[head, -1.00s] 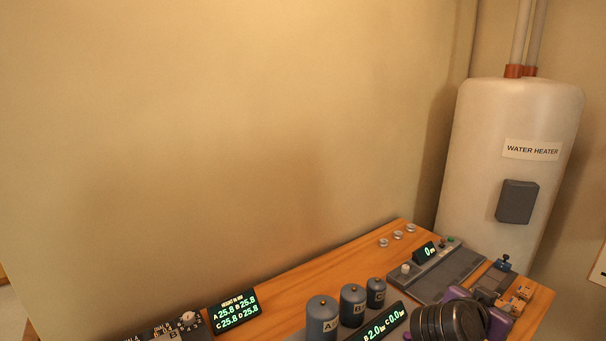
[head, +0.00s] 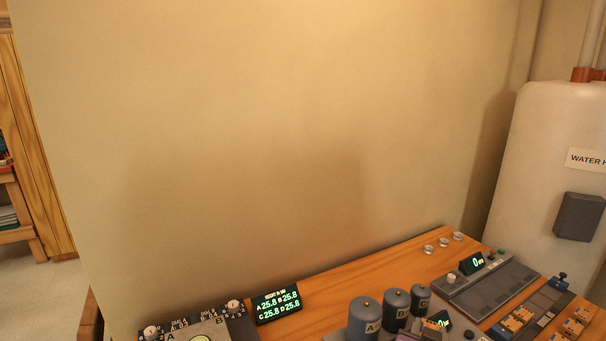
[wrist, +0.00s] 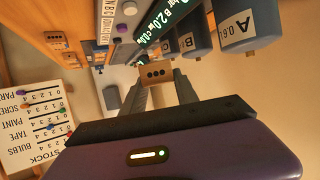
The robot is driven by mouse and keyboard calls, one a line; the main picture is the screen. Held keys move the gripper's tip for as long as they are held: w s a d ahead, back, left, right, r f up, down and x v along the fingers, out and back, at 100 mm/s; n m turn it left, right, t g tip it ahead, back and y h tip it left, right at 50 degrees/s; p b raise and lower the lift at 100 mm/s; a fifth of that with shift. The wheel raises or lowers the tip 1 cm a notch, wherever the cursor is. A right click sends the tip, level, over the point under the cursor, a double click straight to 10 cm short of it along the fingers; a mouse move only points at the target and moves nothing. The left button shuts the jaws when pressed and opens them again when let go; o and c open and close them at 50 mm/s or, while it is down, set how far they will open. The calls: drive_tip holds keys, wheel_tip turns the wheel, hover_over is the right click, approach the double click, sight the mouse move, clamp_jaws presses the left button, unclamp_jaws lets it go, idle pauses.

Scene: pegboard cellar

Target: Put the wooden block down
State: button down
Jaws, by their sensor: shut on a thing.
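The wooden block (wrist: 156,73) is a small tan piece with dark round holes in its face. In the wrist view it sits between the fingertips of my gripper (wrist: 158,80), which is shut on it. The block is held near the cylinders and displays of the bench, and I see no surface in contact under it.
A water heater (head: 545,170) stands behind. Bare bench lies behind the cylinders.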

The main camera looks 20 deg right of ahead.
drive_tip(key=w+a+f+n+t+y, duration=0.1)
drive_tip(key=a+n+y, duration=0.1)
drive_tip(key=a, duration=0.5)
drive_tip(key=w+a+f+n+t+y, duration=0.1)
drive_tip(key=a+f+n+t+y, duration=0.1)
drive_tip(key=a, duration=0.6)
drive_tip(key=w+a+f+n+t+y, duration=0.1)
drive_tip(key=a+f+n+y, duration=0.1)
drive_tip(key=a, duration=0.5)
drive_tip(key=shift+w+a+n+t+y, duration=0.1)
drive_tip(key=shift+a+n+t+y, duration=0.2)
drive_tip(key=shift+n+y, duration=0.15)
drive_tip(key=shift+d, duration=0.15)
